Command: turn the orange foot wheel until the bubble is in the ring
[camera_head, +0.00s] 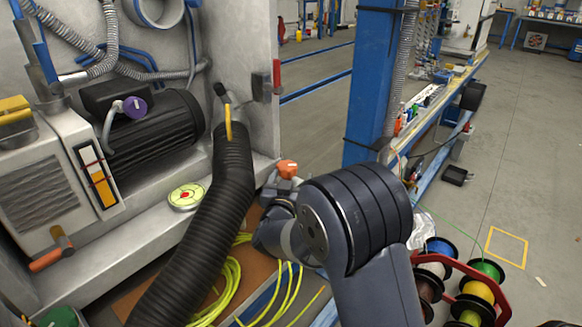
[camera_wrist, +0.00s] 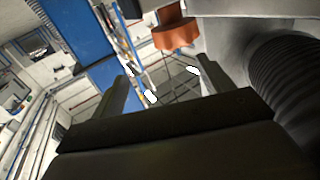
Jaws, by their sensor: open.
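The orange foot wheel (camera_head: 288,168) shows in the head view just beyond my wrist. In the wrist view the orange wheel (camera_wrist: 175,35) hangs at the top of the picture, under a grey body. My gripper (camera_wrist: 158,76) is open and empty, its two dark fingers pointing toward the wheel. The wheel appears beyond the fingertips, and I see no contact. The round level (camera_head: 187,196), a pale yellow-green disc with a red mark in its middle, sits on the machine's ledge. Its bubble is too small to make out. My arm hides part of the area around the wheel.
A thick black corrugated hose (camera_head: 215,215) runs between the level and my arm; it also shows at right in the wrist view (camera_wrist: 285,75). A blue post (camera_head: 380,85) stands behind. Cable spools (camera_head: 470,290) lie at lower right, and yellow cable (camera_head: 225,290) lies below.

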